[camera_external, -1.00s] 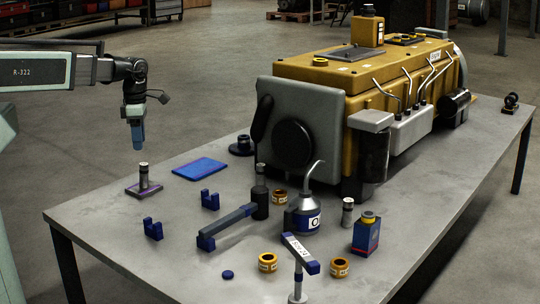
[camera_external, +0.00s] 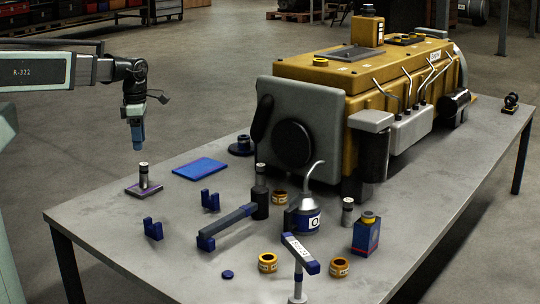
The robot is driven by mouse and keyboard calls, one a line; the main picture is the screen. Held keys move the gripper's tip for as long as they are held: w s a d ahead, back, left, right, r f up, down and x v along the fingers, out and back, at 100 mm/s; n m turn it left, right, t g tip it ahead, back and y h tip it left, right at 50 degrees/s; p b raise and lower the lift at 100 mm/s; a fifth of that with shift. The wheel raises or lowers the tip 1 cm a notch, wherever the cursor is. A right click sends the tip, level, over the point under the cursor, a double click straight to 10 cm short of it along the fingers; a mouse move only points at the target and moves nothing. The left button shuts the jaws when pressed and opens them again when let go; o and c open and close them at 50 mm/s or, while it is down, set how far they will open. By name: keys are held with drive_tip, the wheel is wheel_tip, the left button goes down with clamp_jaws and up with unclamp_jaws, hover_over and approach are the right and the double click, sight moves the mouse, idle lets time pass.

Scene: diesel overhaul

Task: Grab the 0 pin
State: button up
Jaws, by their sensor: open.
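Several upright metal pins stand on the table, and I cannot read a 0 on any of them. One grey pin (camera_external: 143,175) stands on a small purple plate at the left of the table. Another pin (camera_external: 347,211) stands right of the oil can. A third pin-like piece (camera_external: 261,173) stands in a dark cylinder (camera_external: 260,203). My gripper (camera_external: 138,143) hangs pointing down, open and empty, a little above and apart from the pin on the purple plate. Its fingers are small and seen side-on.
A large yellow engine (camera_external: 330,85) fills the back of the table (camera_external: 130,245). A blue plate (camera_external: 200,168), blue brackets (camera_external: 153,229), a dark bar (camera_external: 225,229), an oil can (camera_external: 305,219), yellow rings (camera_external: 267,262), a blue bottle (camera_external: 366,235) and a labelled stand (camera_external: 300,252) lie around. The front left is clear.

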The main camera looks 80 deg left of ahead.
wheel_tip(320, 180, up, 7)
drive_tip(key=w+d+m, duration=0.2)
drive_tip(key=w+m, duration=0.3)
drive_tip(key=w, duration=1.2)
drive_tip(key=m, duration=1.2)
hover_over(349, 200)
drive_tip(key=f, duration=1.4)
drive_tip(key=shift+d, duration=0.2)
drive_tip(key=shift+a+f, duration=0.15)
drive_tip(key=shift+f, duration=1.15)
drive_tip(key=shift+a+f, duration=0.1)
drive_tip(key=shift+f, duration=1.2)
